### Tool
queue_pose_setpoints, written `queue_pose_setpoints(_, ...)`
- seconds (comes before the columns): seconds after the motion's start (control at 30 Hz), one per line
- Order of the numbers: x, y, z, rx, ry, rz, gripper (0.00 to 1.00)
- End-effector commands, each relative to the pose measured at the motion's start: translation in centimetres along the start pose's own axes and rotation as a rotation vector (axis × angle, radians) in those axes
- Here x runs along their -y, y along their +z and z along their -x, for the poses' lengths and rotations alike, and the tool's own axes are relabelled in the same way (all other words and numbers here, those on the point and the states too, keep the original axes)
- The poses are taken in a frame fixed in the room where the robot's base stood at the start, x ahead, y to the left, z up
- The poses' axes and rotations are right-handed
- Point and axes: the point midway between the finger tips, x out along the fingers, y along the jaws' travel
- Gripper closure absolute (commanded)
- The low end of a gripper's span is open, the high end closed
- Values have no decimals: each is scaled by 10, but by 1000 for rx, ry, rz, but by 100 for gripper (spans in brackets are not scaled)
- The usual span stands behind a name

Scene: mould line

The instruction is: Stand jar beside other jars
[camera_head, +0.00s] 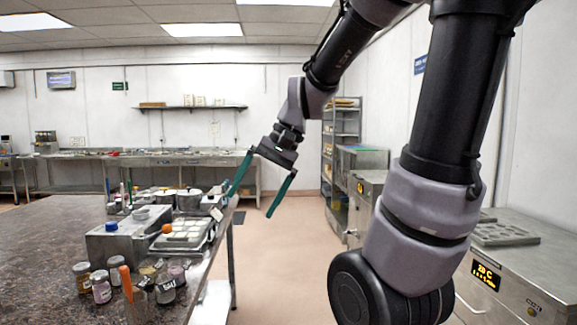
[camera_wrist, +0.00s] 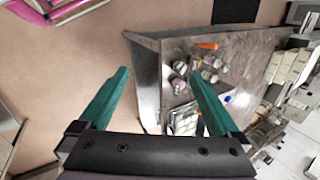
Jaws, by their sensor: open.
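Several small lidded jars stand upright near the front of the dark table (camera_head: 50,230). A yellowish jar (camera_head: 82,280) and a pinkish jar (camera_head: 101,289) are at the left of the group. A dark jar with a written label (camera_head: 165,291) and a purple-tinted jar (camera_head: 177,274) stand to the right. The jars also show in the wrist view, including one jar (camera_wrist: 179,86) near the table edge. Which jar the task means I cannot tell. My gripper (camera_head: 248,206) is open and empty, raised beyond the table's right edge, apart from the jars. Its green fingers show in the wrist view (camera_wrist: 157,72).
An orange-handled tool (camera_head: 126,280) rises among the jars. Behind them are a metal box (camera_head: 110,247), a moulded tray (camera_head: 182,238) and metal pots (camera_head: 188,200). A machine with a lit display (camera_head: 510,285) stands right. The floor (camera_head: 285,260) between is clear.

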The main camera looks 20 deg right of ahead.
Motion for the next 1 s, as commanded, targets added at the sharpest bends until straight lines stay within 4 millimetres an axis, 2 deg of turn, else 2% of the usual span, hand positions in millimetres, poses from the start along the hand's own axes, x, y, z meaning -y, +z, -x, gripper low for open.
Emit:
queue_pose_setpoints(0.03,-5,3,17,-91,12,47,2)
queue_pose_setpoints(0.2,-22,6,59,-340,55,160,2)
queue_pose_setpoints(0.37,-30,8,83,-480,71,216,2)
queue_pose_setpoints(0.5,-32,9,89,-518,76,230,2)
queue_pose_setpoints(1.0,-32,9,89,-517,76,230,2)
